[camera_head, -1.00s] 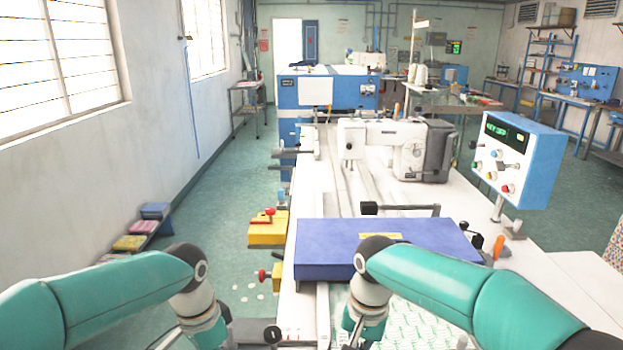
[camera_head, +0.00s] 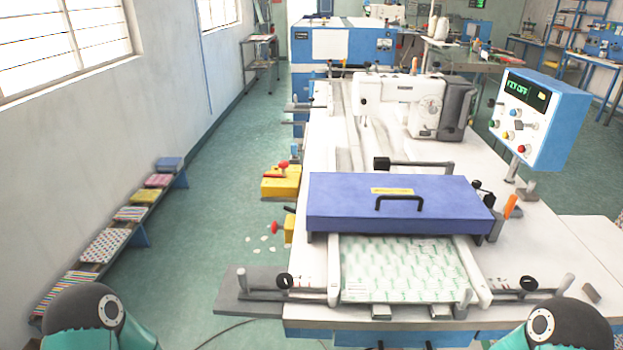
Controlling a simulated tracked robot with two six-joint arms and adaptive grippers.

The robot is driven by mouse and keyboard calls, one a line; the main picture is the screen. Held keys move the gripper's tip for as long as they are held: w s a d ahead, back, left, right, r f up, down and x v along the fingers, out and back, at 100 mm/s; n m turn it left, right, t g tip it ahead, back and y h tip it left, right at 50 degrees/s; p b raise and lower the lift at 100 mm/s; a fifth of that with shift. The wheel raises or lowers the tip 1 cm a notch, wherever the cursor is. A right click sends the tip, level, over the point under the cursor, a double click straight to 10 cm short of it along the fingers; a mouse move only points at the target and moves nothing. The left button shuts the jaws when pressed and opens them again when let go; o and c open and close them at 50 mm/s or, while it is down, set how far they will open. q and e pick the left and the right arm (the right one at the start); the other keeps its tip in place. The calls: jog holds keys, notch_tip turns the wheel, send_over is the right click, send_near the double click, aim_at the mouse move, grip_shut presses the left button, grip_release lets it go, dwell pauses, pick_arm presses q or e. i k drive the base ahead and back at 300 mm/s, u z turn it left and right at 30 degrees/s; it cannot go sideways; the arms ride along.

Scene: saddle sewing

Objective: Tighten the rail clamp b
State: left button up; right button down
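No part carries a readable "b" mark, so I cannot tell which one is rail clamp b. A black round knob (camera_head: 285,282) sits on the front rail at the left of the sewing table. A similar black knob (camera_head: 528,284) sits on the rail at the right. Yellow blocks with red handles stand along the table's left side, the farther yellow block (camera_head: 280,183) in plain view. Only the teal joints of my arms show at the bottom left and bottom right corners. Both grippers are outside the picture.
A blue-purple cover (camera_head: 390,207) with a black handle lies across the table above a green-patterned sheet (camera_head: 400,270). A white sewing machine (camera_head: 410,103) stands behind it. A blue control box (camera_head: 540,118) stands at right. A low bench (camera_head: 148,235) with colourful pads runs along the left wall.

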aim_at(284, 282)
jog(key=u, duration=1.6)
jog(key=i, duration=0.1)
jog(key=z, duration=2.85)
jog(key=k, duration=1.15)
jog(key=u, duration=1.3)
jog(key=i, duration=1)
jog(key=z, duration=0.1)
